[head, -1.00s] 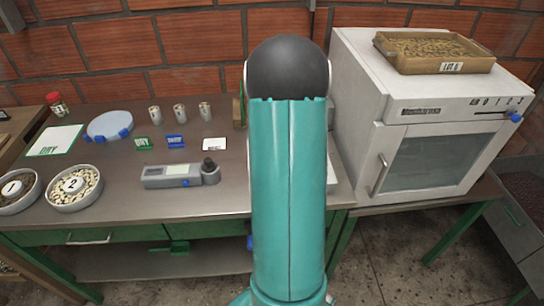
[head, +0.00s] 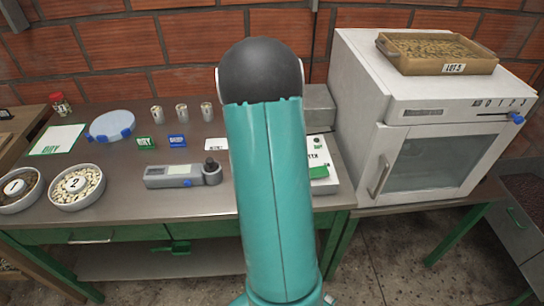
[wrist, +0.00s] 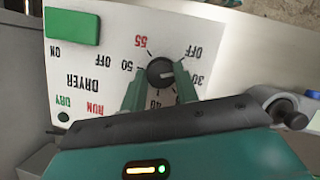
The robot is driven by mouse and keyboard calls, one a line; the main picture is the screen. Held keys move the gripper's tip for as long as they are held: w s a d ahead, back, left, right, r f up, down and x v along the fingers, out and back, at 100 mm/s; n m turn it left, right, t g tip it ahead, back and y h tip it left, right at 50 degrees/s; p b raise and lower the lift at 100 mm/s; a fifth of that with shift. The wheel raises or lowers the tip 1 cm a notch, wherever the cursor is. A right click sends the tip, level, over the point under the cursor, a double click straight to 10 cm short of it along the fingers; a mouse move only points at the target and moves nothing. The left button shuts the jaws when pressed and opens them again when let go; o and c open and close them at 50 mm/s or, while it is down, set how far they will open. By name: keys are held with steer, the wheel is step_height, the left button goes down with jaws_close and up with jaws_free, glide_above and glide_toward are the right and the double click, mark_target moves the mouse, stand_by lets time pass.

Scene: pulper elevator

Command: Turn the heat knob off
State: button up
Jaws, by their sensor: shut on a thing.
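The heat knob (wrist: 160,72) is a small dark round knob on a white dryer panel (wrist: 105,60), seen upside down in the wrist view. Its dial reads OFF, 30, 40, 50 and 55. A light mark shows on the knob's right side, facing roughly between 30 and OFF. My gripper (wrist: 160,86) has its two teal fingers on either side of the knob and is shut on it. In the head view part of the panel (head: 316,150) shows right of my arm; the knob and gripper are hidden behind the arm.
A green switch (wrist: 72,26) sits on the panel near ON. A grey meter (head: 180,176) lies left of my arm on the metal bench (head: 130,210). A white oven (head: 345,100) with a bean tray (head: 435,67) on top stands to the right. Bowls stand at far left.

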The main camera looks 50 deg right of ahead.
steer(key=shift+w+a+n+h, duration=0.1)
steer(key=shift+n+h, duration=0.8)
steer(key=shift+n, duration=1.3)
steer(key=o, duration=1)
steer(key=v, duration=1.3)
steer(key=shift+w+r, duration=0.25)
steer(key=shift+r, duration=0.1)
